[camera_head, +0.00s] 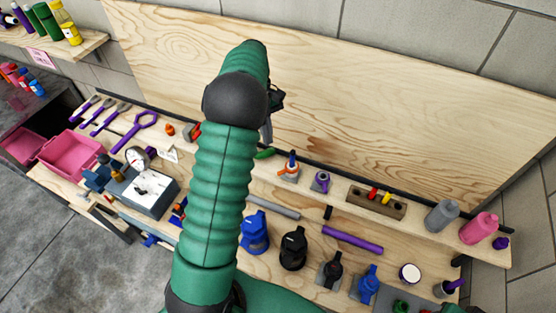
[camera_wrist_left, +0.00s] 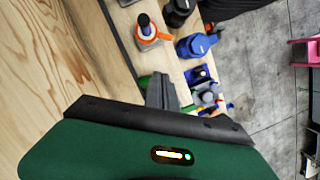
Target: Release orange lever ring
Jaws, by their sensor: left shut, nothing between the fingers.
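The orange lever ring (camera_head: 287,171) lies around the base of a small upright fitting with a dark top, on the raised back shelf of the bench. In the left wrist view the orange ring (camera_wrist_left: 163,37) sits beyond the fingertips, with its lever tab pointing right. My left gripper (camera_head: 267,130) is partly hidden behind my green forearm in the head view. In the left wrist view my left gripper (camera_wrist_left: 160,78) is shut and empty, apart from the ring. My right gripper is not in view.
A purple ring fitting (camera_head: 321,181) stands right of the orange one. Blue (camera_head: 255,232) and black (camera_head: 293,249) filter housings stand on the bench in front. A wooden block (camera_head: 376,203) and grey (camera_head: 441,216) and pink bottles (camera_head: 478,228) stand farther right. A wooden backboard rises behind.

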